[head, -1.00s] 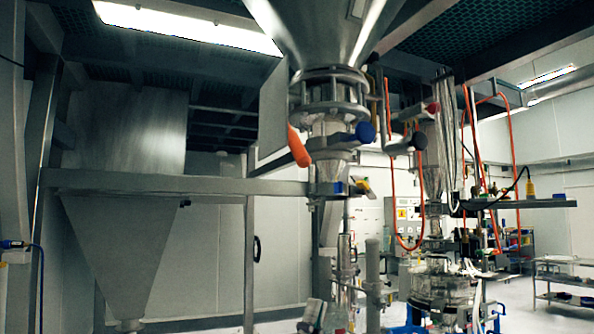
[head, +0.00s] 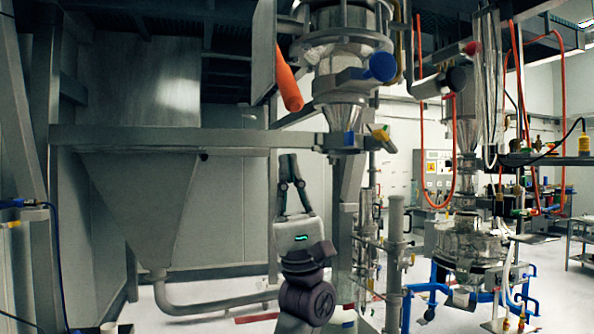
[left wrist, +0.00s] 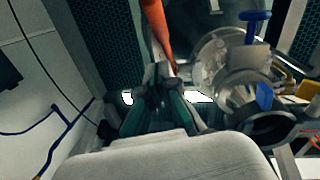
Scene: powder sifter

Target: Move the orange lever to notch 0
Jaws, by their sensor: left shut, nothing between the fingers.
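The orange lever (head: 288,82) hangs at a slant beside the sifter column in the head view, its lower end free. It also shows at the top of the left wrist view (left wrist: 157,28). My left gripper (head: 288,158) is shut and empty, pointing up below the lever in the head view. In the left wrist view its fingertips (left wrist: 162,76) overlap the lever's near end; I cannot tell whether they touch. The notches cannot be made out. My right gripper is in neither view.
A blue knob (head: 382,67) sticks out right of the lever. A grey horizontal beam (head: 180,138) crosses behind my left gripper. A large metal hopper (head: 145,200) stands at the left. A blue wheeled frame (head: 420,290) stands at the lower right.

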